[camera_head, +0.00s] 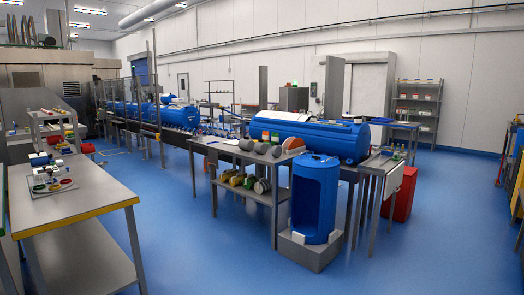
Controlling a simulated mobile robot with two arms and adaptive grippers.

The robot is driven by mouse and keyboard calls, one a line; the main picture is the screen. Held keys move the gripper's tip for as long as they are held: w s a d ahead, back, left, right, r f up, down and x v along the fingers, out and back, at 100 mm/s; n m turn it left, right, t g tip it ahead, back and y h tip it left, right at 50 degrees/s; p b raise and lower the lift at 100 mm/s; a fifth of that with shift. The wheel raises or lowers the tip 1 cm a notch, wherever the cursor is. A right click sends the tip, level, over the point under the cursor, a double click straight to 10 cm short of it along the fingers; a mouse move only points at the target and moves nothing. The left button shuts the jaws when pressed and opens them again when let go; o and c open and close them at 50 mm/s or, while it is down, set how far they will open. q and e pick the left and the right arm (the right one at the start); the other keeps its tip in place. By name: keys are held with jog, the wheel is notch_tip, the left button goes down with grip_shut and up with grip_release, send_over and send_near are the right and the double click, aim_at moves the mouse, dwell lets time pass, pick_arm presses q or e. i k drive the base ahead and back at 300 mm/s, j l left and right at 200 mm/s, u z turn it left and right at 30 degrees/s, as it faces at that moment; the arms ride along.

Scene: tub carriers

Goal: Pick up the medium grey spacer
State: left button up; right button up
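Several small grey rounded pieces stand on the grey metal table (225,150) in the middle of the room. A left one (246,144), a middle one (261,148) and a right one (276,151) sit in a row near its right end. They look like spacers, but they are too small here to tell which is the medium one. Neither of my grippers is in view, and nothing touches the grey pieces.
A blue open-fronted drum (314,200) on a grey block (308,251) stands right of the table. A long blue tank (320,138) lies behind. A workbench (75,200) with coloured rings (52,186) is at left. Blue floor (210,255) is clear in front.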

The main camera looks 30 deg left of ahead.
aim_at(261, 147)
jog(key=i+j+u, duration=0.8)
jog(key=i, duration=0.2)
jog(key=i+u, duration=0.5)
jog(key=i, duration=1.8)
jog(key=i+z, duration=0.1)
jog(key=i, duration=0.4)
jog(key=i+j+z, duration=0.15)
jog(key=i, duration=0.35)
jog(key=i+j+z, duration=0.1)
jog(key=i, duration=0.4)
jog(key=j, duration=0.1)
